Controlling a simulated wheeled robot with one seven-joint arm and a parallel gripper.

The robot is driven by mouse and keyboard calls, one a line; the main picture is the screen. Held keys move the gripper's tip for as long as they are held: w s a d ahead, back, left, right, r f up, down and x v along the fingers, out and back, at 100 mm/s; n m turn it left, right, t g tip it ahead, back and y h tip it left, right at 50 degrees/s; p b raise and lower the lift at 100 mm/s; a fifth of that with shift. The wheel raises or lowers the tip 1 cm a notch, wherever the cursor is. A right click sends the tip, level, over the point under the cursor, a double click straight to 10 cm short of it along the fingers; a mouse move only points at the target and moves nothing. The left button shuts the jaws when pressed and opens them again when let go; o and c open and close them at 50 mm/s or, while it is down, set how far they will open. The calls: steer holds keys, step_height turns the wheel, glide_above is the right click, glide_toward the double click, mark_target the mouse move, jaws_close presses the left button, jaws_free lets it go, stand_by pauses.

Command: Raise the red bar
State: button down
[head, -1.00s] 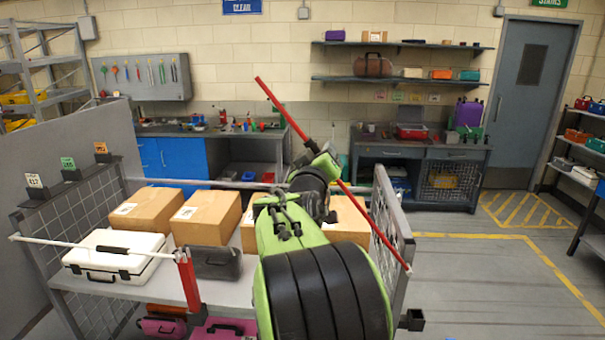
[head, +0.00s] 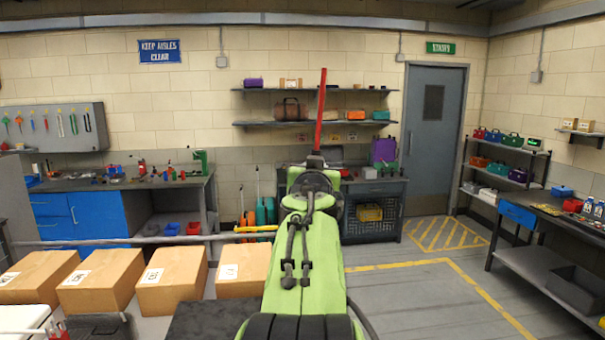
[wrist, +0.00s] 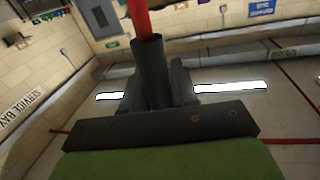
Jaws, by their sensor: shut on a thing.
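The red bar (head: 321,105) stands nearly upright above my gripper (head: 314,160) in the head view. Its dark lower part sits at the gripper, and its lower end is hidden behind my arm. In the wrist view the red bar (wrist: 138,18) rises from a dark sleeve (wrist: 150,72) at my gripper (wrist: 153,92). My gripper is shut on the bar. The fingertips are small and dark in the head view.
Cardboard boxes (head: 103,280) stand in a row at the lower left, with a pale rail (head: 130,241) behind them. A workbench (head: 130,183) and shelves (head: 310,122) line the back wall. The floor (head: 420,290) at right is open up to another bench (head: 550,262).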

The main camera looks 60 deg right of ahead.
steer(key=shift+s+d+f, duration=0.15)
steer(key=shift+s+d, duration=0.15)
steer(key=shift+s, duration=0.05)
steer(key=shift+s+f+m, duration=0.1)
steer(key=shift+m, duration=0.2)
steer(key=c, duration=1.2)
jaws_free()
steer(key=shift+o, duration=1.2)
steer(key=shift+s+d, duration=0.15)
steer(key=shift+d, duration=0.05)
steer(key=shift+a, duration=0.1)
steer(key=b+v, duration=0.4)
steer(key=v, duration=1.1)
steer(key=shift+a, duration=0.3)
